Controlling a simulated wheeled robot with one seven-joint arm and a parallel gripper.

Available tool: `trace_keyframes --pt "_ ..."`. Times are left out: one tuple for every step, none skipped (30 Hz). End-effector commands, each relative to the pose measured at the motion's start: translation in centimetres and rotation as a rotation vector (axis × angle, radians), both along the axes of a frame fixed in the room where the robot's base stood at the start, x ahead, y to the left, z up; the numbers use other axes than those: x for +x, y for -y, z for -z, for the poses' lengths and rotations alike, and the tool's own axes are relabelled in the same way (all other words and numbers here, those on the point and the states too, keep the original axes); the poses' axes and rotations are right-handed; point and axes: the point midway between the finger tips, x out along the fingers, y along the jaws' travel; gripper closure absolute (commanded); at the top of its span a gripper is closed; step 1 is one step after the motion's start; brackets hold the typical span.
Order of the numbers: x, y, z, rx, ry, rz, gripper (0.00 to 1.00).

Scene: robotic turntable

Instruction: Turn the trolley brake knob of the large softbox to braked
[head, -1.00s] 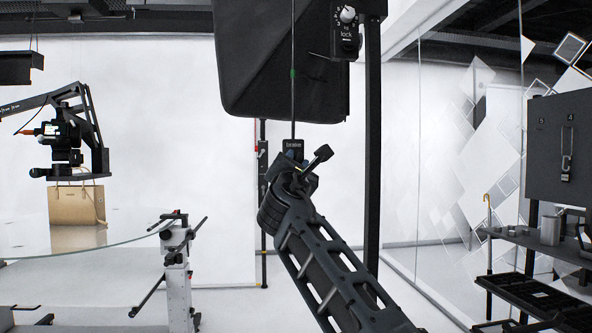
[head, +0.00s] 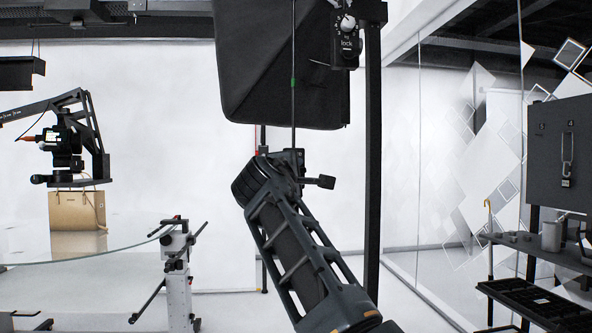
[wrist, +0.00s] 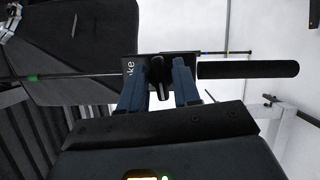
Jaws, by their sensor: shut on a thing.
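The large black softbox (head: 270,70) hangs at top centre in the head view; its dark fabric side also shows at upper left in the wrist view (wrist: 75,45). A thin rod with a green mark runs from it to the small dark brake box (wrist: 186,66), whose label shows partly beside a finger. The black brake knob (wrist: 160,92) stands between the two blue fingers of my gripper (wrist: 161,72), which are shut on it. In the head view the brake box (head: 297,156) is mostly hidden behind my arm. The knob's setting cannot be read.
A black cylindrical handle (wrist: 248,69) extends right of the brake box in the wrist view. Another knob box marked lock (head: 346,45) hangs at upper right by a dark post (head: 373,150). A glass turntable (head: 90,245) with a tan bag stands left; a shelf (head: 540,250) stands right.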

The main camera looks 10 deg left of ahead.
Motion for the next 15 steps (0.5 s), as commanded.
trace_keyframes --pt "0.03 0.03 0.04 0.024 -0.01 0.001 0.99" --pt "0.03 0.03 0.05 0.039 -0.015 0.001 0.99" --pt "0.02 0.02 0.08 0.056 -0.02 0.001 0.99" --pt "0.02 0.02 0.1 0.067 -0.023 0.001 0.99" --pt "0.02 0.03 0.11 0.079 -0.026 0.001 0.99" --pt "0.02 0.03 0.12 0.091 -0.03 0.001 0.99" --pt "0.02 0.03 0.13 0.098 -0.032 0.001 0.99" --pt "0.02 0.03 0.14 0.106 -0.034 0.001 0.99" --pt "0.02 0.03 0.15 0.114 -0.036 0.001 0.99" --pt "0.02 0.03 0.15 0.119 -0.038 0.001 0.99" --pt "0.02 0.03 0.16 0.123 -0.039 0.001 0.99" --pt "0.03 0.03 0.17 0.128 -0.041 0.001 0.99" --pt "0.03 0.03 0.18 0.132 -0.041 0.001 0.99" --pt "0.04 0.04 0.19 0.134 -0.042 0.001 0.99" --pt "0.04 0.04 0.19 0.136 -0.042 0.001 0.99"
